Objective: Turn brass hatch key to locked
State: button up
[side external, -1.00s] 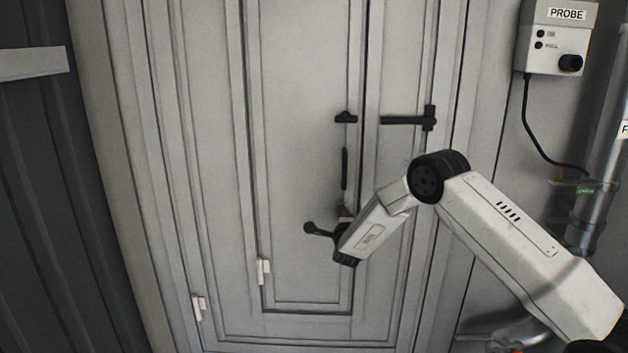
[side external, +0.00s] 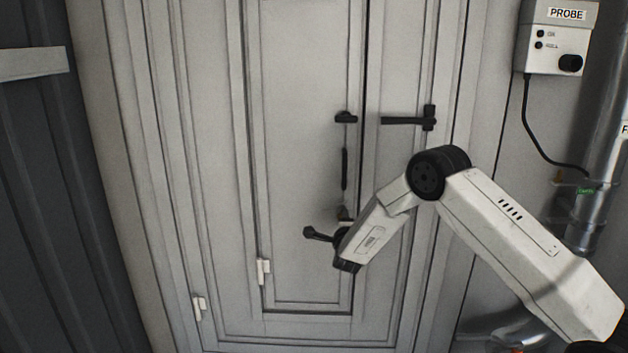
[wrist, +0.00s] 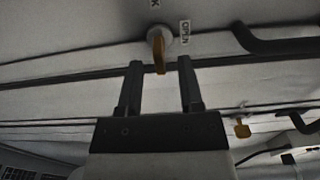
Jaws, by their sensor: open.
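The brass hatch key (wrist: 158,50) shows in the wrist view, standing out from a pale round lock boss at the top centre. An OPEN label (wrist: 185,35) is beside it on the right, and a label ending in K (wrist: 154,3) is above. My gripper (wrist: 160,62) is open and empty. Its two dark fingertips lie on either side of the key's lower end in the picture, with a gap on each side; whether the key is fully between them in depth I cannot tell. In the side external view my wrist hides the jaws.
The grey hatch door (side external: 300,100) fills the side view, with a black latch bar (side external: 405,121) and a vertical black handle (side external: 344,168). A black bar (wrist: 285,42) and another brass piece (wrist: 241,128) show at right in the wrist view. A PROBE box (side external: 557,40) hangs upper right.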

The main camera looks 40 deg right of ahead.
jog(key=shift+v, duration=2.85)
jog(key=shift+a+r, duration=0.1)
jog(key=s+a+r+n+g+y, duration=0.25)
jog(key=s+a+n+y, duration=0.55)
jog(key=a+n+y, duration=0.5)
jog(key=s+a+f+n+g, duration=0.1)
jog(key=s+n+g, duration=0.6)
jog(key=s+n, duration=0.7)
jog(key=s+a, duration=0.1)
jog(key=s, duration=0.5)
jog(key=shift+s+f+g, duration=0.15)
jog(key=shift+s+g, duration=0.1)
jog(key=shift+g, duration=0.1)
